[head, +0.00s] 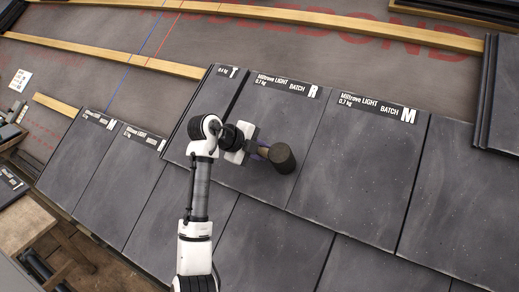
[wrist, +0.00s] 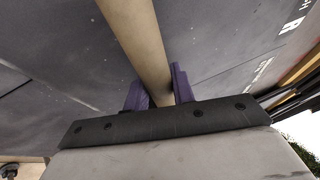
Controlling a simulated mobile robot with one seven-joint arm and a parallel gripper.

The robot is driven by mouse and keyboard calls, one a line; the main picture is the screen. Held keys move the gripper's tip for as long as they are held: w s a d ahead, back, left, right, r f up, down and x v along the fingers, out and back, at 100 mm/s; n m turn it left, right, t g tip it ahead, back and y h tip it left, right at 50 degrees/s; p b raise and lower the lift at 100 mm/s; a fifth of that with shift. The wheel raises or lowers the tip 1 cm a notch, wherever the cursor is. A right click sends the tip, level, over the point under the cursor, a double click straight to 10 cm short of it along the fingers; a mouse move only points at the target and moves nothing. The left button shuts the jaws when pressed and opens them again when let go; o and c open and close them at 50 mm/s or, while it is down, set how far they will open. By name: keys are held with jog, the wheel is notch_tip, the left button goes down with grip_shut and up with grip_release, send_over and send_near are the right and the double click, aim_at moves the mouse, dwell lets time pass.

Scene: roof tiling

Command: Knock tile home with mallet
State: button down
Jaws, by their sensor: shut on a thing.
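My gripper (head: 258,150) is shut on the mallet in the head view. In the wrist view the purple fingers (wrist: 160,90) stand on both sides of the pale wooden handle (wrist: 138,40); the mallet head is out of that view. A narrow tile marked T (head: 213,100) lies left of R, partly behind my arm. The tile marked M (head: 365,150) lies right of R.
Two tiles with smaller labels lie lower left, one of them here (head: 90,160). Wooden battens (head: 110,55) cross the grey underlay above. Stacked tiles (head: 500,95) stand at the right. A wooden bench (head: 25,225) is lower left.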

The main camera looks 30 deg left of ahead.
jog(key=s+r+p, duration=0.2)
jog(key=s+r, duration=0.2)
jog(key=r, duration=0.2)
jog(key=shift+a+r+p, duration=0.3)
jog(key=shift+a+r, duration=0.1)
jog(key=shift+a, duration=0.05)
dwell(0.4)
